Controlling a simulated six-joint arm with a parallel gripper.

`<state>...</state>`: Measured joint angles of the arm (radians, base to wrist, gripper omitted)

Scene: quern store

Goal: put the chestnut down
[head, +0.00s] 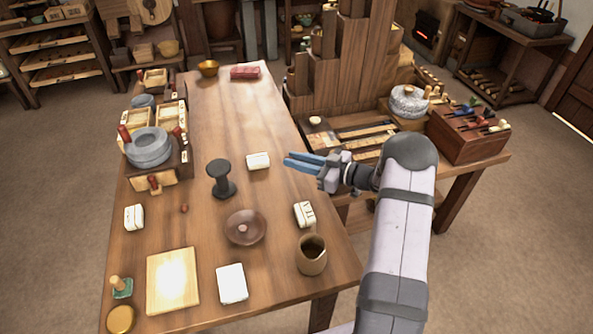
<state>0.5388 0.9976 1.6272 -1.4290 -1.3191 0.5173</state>
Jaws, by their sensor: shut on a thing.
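My gripper (288,162), with blue fingers pointing left, is held out over the right side of the long wooden table (262,105), just right of a small white block (258,161). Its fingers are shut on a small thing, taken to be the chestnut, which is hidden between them. A small reddish-brown, nut-like thing (184,208) lies on the table at the left, apart from the gripper. A brown round dish (238,238) with a small pinkish spot at its middle sits nearer the front.
A dark spool-shaped stand (222,180) is left of the gripper. A brown cup (312,262), white blocks (304,214) (134,217), a white slab (231,283) and a pale board (173,281) stand in front. A stone quern (148,150) is at left. The table's far middle is clear.

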